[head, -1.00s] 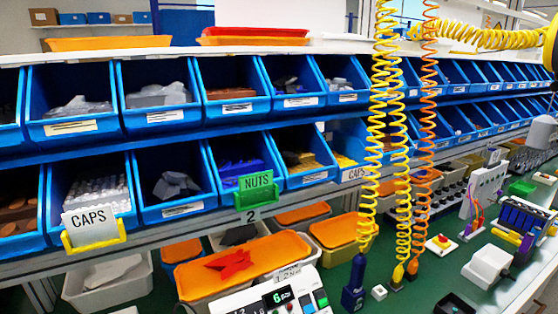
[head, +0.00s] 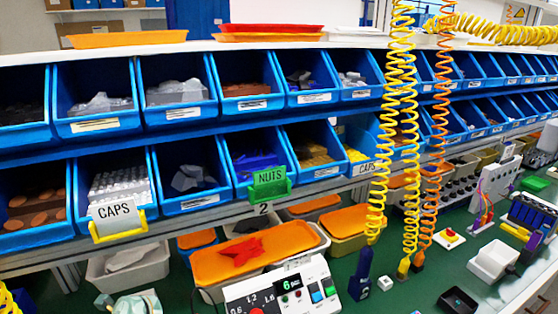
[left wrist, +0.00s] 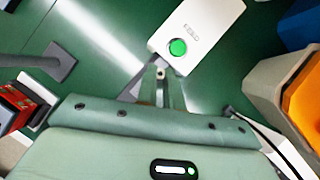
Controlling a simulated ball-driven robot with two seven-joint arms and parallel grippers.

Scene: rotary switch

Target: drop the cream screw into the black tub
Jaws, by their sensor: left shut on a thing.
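My left gripper (left wrist: 160,75) shows in the left wrist view, its two narrow fingers shut on a small cream piece (left wrist: 161,72) at their tips. The piece looks like the cream screw, but it is too small to tell its shape. In the head view only a pale green part, apparently of my left arm, shows at the bottom left edge; the fingertips are hidden. The black tub (head: 457,301) sits on the green bench at the bottom right of the head view, well apart from that arm part. My right gripper is out of view.
A white control box (head: 283,289) with a display stands between the arm part and the tub. A dark blue tool (head: 361,275) hangs on a yellow coil. A white tray (head: 493,260) lies beyond the tub. A white green-button box (left wrist: 197,30) lies below the gripper.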

